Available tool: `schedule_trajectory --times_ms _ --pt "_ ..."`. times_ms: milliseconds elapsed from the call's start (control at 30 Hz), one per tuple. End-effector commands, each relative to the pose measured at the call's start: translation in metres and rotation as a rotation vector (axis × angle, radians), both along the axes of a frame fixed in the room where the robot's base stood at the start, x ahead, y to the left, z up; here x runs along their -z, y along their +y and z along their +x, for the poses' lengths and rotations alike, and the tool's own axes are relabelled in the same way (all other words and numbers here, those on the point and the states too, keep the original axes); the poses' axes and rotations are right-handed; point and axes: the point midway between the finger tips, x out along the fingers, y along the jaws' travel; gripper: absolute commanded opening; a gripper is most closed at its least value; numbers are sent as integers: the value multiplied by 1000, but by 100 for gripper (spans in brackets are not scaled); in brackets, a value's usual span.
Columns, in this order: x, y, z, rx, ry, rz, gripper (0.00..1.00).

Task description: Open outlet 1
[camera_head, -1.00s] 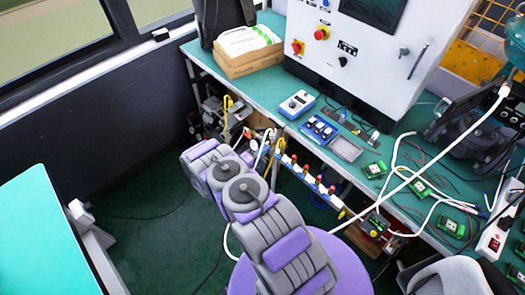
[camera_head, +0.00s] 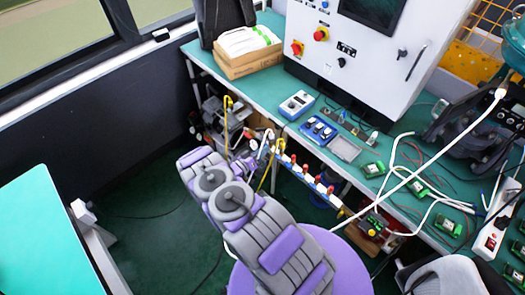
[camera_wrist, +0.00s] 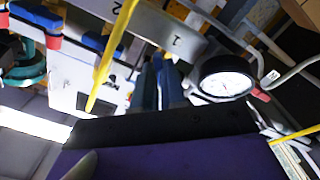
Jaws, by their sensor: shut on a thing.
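The manifold is a pale bar with several red handles (camera_head: 306,169) along the front edge of the green bench in the head view. The outlet 1 label (camera_wrist: 177,42) and the label 2 show on its grey face in the wrist view. My gripper (camera_head: 245,165) is at the bar's left end in the head view. In the wrist view its narrow grey-blue fingers (camera_wrist: 163,82) reach up to the bar just below the label 1. They are shut on a part there, seemingly the outlet 1 handle, which is largely hidden between the fingers.
A round white pressure gauge (camera_wrist: 225,78) sits close to the right of my fingers. A yellow tube (camera_wrist: 110,55) crosses in front of label 2. A white control cabinet (camera_head: 375,55) stands on the bench (camera_head: 255,90). The floor left of the arm is open.

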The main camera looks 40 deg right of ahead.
Motion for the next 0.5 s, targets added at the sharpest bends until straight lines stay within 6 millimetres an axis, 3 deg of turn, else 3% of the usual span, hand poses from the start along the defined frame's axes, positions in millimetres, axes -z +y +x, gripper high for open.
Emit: schedule_trajectory --times_ms 500 --pt "4 2 0 -3 -455 46 0"
